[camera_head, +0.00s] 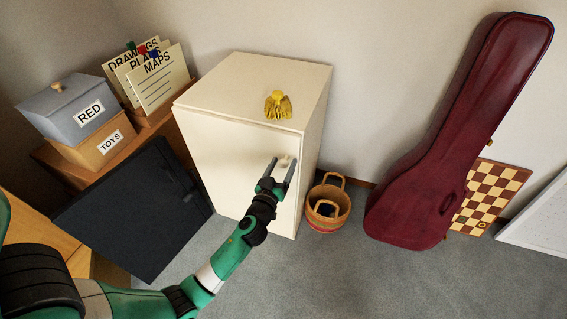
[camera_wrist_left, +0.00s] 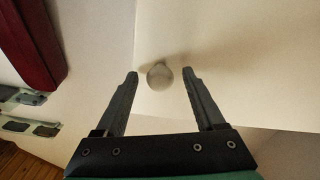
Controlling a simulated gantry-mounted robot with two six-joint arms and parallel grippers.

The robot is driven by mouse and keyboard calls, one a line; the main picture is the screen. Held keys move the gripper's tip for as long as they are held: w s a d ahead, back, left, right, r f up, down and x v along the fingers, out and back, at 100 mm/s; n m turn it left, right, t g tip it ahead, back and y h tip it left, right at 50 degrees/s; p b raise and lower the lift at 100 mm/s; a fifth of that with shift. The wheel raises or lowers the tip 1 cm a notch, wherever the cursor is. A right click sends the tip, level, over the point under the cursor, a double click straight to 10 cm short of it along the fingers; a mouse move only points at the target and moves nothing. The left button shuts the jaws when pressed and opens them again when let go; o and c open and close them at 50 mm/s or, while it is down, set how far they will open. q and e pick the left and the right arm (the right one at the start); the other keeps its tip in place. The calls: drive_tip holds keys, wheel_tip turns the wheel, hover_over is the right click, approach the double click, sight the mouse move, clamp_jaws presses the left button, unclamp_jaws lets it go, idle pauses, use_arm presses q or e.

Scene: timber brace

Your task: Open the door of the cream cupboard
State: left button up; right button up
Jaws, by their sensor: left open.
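The cream cupboard (camera_head: 225,165) stands against the wall in the middle of the head view, its door closed. A pale round knob (camera_head: 285,162) sits near the door's upper right. My left gripper (camera_head: 281,164) is open, with its fingers pointing at the door around the knob's position. In the left wrist view, the knob (camera_wrist_left: 160,76) shows between the two open fingertips of my left gripper (camera_wrist_left: 160,80), with a gap on each side. I cannot tell how deep the fingers reach past the knob. My right gripper is in neither view.
Yellow gloves (camera_head: 278,104) lie on the cupboard top. A woven basket (camera_head: 328,205) stands on the floor at its right, near a dark red instrument case (camera_head: 455,140). A dark panel (camera_head: 135,210) and a grey box (camera_head: 72,105) are at the left. Grey carpet (camera_head: 330,280) is clear in front.

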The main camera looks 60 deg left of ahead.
use_arm(q)
drive_tip(key=shift+w+a, duration=0.3)
drive_tip(key=shift+a, duration=0.05)
clamp_jaws()
idle(1.2)
